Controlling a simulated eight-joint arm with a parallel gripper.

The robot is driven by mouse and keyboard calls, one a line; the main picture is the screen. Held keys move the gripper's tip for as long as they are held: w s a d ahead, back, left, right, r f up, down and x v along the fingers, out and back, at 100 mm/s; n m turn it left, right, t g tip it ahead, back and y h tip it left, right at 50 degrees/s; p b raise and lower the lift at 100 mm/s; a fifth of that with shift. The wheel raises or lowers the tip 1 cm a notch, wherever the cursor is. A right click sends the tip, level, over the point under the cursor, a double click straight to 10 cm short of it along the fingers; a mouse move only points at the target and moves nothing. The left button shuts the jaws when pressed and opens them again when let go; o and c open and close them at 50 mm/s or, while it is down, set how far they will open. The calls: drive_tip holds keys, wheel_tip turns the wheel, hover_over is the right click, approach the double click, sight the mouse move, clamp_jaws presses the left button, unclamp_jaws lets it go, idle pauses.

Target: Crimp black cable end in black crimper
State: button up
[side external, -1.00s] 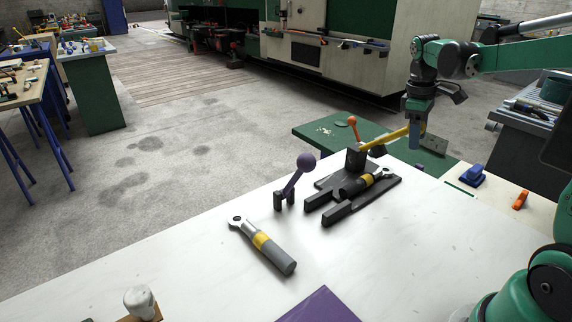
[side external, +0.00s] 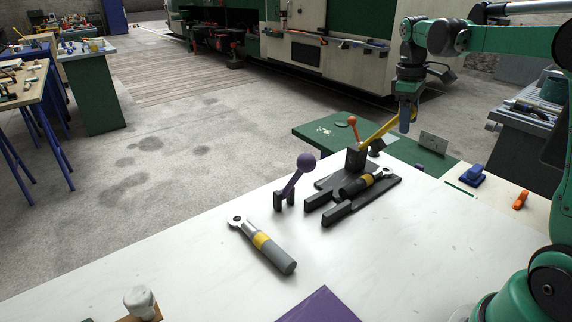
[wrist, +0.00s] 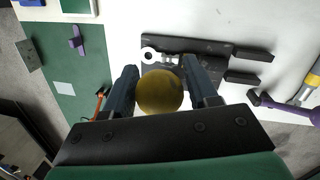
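The black crimper (side external: 334,212) lies on the white table's far side; its dark base also shows in the wrist view (wrist: 215,48). The black cable end (side external: 352,187), with a yellow band and a silver ring lug, rests in the crimper. The lug shows in the wrist view (wrist: 150,54), and the rest is partly hidden there. A yellow lever (side external: 379,132) slants up right from the crimper. My gripper (side external: 405,122) is at the lever's top. In the wrist view, my gripper's fingers (wrist: 161,84) are closed around its yellow ball knob (wrist: 160,95).
An orange-knobbed lever (side external: 353,123) stands behind the crimper, and a purple-knobbed lever (side external: 295,178) to its left. A grey cable end (side external: 270,252) lies in front. Blue (side external: 473,176) and orange (side external: 520,199) items lie at right.

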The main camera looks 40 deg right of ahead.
drive_tip(key=shift+o, duration=1.3)
drive_tip(key=shift+r, duration=0.1)
drive_tip(key=shift+w+a+r, duration=0.15)
drive_tip(key=shift+a+r, duration=0.05)
drive_tip(key=shift+r, duration=1.15)
drive_tip(key=shift+w+a+r, duration=0.1)
drive_tip(key=shift+a+r, duration=0.05)
drive_tip(key=shift+r, duration=1.2)
drive_tip(key=shift+a, duration=0.25)
drive_tip(key=s+a+f+m+t, duration=0.1)
drive_tip(key=s+a+f+t, duration=0.1)
drive_tip(key=a, duration=0.4)
drive_tip(key=s+a+f+m+t+y, duration=0.1)
drive_tip(key=s+a+f+t, duration=0.1)
drive_tip(key=a, duration=0.5)
drive_tip(key=s+a+f+t, duration=0.2)
drive_tip(key=a+f+t, duration=0.2)
drive_tip(key=a, duration=0.3)
drive_tip(key=shift+f+m+y, duration=0.3)
drive_tip(key=shift+f+m, duration=0.05)
drive_tip(key=shift+m, duration=0.05)
